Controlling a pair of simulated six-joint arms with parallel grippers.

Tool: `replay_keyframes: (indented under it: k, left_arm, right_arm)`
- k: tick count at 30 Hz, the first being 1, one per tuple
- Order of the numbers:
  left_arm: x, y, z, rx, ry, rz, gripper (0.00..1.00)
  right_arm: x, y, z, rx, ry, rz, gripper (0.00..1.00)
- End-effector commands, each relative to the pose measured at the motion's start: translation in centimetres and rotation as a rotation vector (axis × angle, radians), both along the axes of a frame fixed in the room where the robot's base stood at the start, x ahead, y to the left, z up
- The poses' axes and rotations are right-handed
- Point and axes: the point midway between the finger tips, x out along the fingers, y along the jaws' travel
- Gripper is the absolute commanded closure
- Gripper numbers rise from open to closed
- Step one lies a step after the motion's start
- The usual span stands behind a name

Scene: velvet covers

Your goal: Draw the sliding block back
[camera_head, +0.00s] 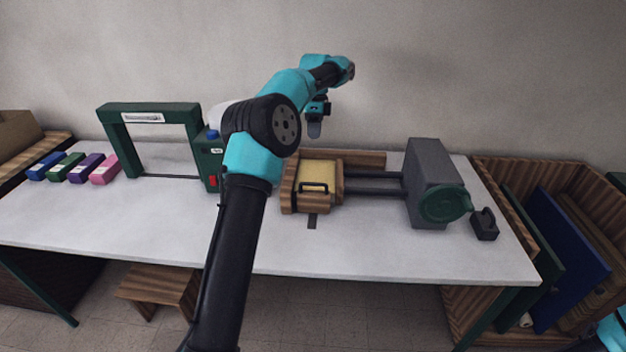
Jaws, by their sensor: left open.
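My left arm crosses the middle of the view and hides part of the table left of the block. My right gripper is out of view.
A green frame (112,130) stands at the back left, beside several coloured blocks (104,168). A small black piece (485,224) lies right of the housing. Wooden racks with panels (568,235) stand at the right. The table's front strip (370,245) is clear.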

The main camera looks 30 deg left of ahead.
Motion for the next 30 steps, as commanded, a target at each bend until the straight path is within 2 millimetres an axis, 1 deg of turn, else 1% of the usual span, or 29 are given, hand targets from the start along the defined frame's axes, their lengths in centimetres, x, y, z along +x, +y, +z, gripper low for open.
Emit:
replay_keyframes:
  k: [5, 8, 30]
  left_arm:
    - [-0.2, -0.1, -1.1, 0.001, 0.001, 0.001, 0.6]
    - [-0.5, -0.1, -2.2, 0.001, 0.002, 0.002, 0.6]
    - [-2.6, -1.3, -14.3, 0.001, 0.003, 0.001, 0.6]
  right_arm:
    - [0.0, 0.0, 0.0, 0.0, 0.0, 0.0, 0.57]
    - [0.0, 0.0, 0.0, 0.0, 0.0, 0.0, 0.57]
    - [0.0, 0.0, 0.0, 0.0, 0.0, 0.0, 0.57]
